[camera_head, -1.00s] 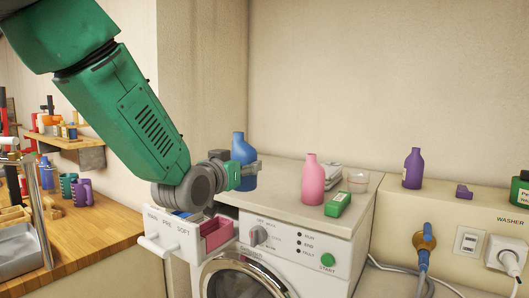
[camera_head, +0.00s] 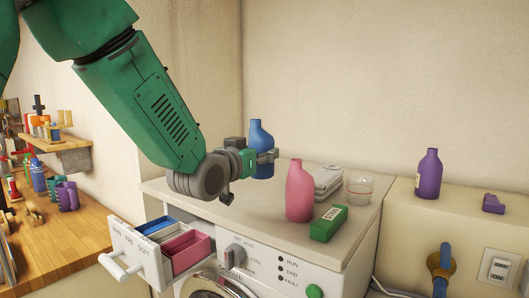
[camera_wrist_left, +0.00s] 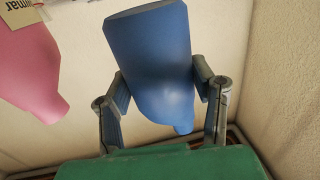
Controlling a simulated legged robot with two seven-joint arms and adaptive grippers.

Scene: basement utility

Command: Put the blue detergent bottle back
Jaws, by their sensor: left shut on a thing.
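The blue detergent bottle (camera_head: 260,137) stands roughly upright in my left gripper (camera_head: 264,157), over the back left of the washer top (camera_head: 225,215). I cannot tell in the head view whether its base touches the top. In the left wrist view the blue bottle (camera_wrist_left: 150,55) is between the two fingers of the left gripper (camera_wrist_left: 165,100), which is shut on it. A pink bottle (camera_head: 299,192) stands on the washer top, right of the blue one; part of it shows in the left wrist view (camera_wrist_left: 30,60). My right gripper is not in view.
The detergent drawer (camera_head: 185,250) is pulled out at front left. A purple bottle (camera_head: 428,175) stands on the ledge at right. A wooden bench (camera_head: 75,245) is at left.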

